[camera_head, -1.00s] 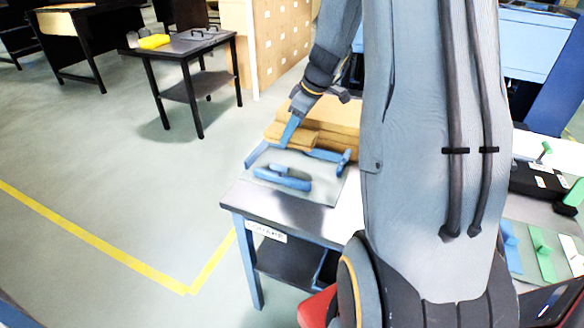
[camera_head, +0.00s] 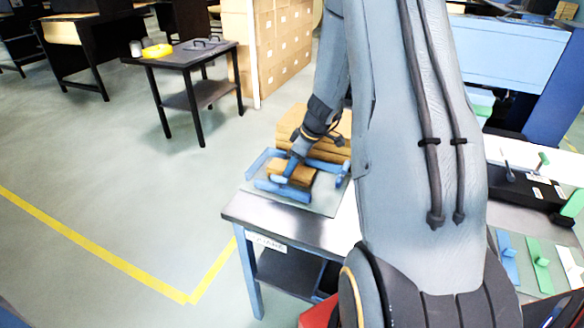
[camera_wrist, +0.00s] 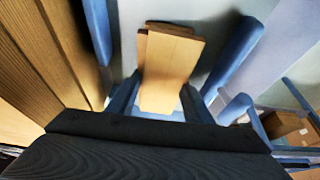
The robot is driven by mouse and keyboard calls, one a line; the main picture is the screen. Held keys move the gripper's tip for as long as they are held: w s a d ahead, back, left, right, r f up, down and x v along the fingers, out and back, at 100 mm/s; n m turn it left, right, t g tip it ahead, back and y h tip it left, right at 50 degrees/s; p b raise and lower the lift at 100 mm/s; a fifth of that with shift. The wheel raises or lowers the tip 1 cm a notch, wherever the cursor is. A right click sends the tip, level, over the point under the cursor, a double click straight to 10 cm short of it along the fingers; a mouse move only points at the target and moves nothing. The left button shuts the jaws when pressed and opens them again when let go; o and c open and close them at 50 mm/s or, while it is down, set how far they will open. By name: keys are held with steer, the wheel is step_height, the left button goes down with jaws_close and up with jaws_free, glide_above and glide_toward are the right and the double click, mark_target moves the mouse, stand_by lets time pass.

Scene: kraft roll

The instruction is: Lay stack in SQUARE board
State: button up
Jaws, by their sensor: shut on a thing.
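A small brown stack (camera_head: 302,178) of flat pieces is held by my gripper (camera_head: 288,172), low over or on the board (camera_head: 322,202) on the near table. The board has blue rails (camera_head: 280,191) on several sides, and the stack sits between them. In the wrist view, my gripper (camera_wrist: 158,102) has a blue finger on each side of the stack (camera_wrist: 170,60), whose layers look slightly offset. Blue rails (camera_wrist: 238,55) flank it there. I cannot tell whether the stack touches the board. A label (camera_head: 268,243) on the table's front edge is hard to read.
Larger brown stacks (camera_head: 318,132) lie just behind the board. To the right, a bench carries a black device (camera_head: 530,190) and green and blue brackets (camera_head: 538,250). A dark table (camera_head: 190,55) with a yellow item stands at the back left. The left floor is clear.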

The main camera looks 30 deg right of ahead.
steer(key=shift+f, duration=0.15)
steer(key=o, duration=1.1)
steer(key=shift+o, duration=0.2)
steer(key=shift+r, duration=0.4)
steer(key=b+v, duration=0.2)
steer(key=v, duration=0.9)
steer(key=s+a+f+m+g+h, duration=0.1)
steer(key=s+a+m, duration=0.6)
steer(key=s+a, duration=1.2)
steer(key=shift+s+a+m+g+h, duration=0.3)
steer(key=shift+a+g+h, duration=0.1)
steer(key=shift+g+h, duration=0.5)
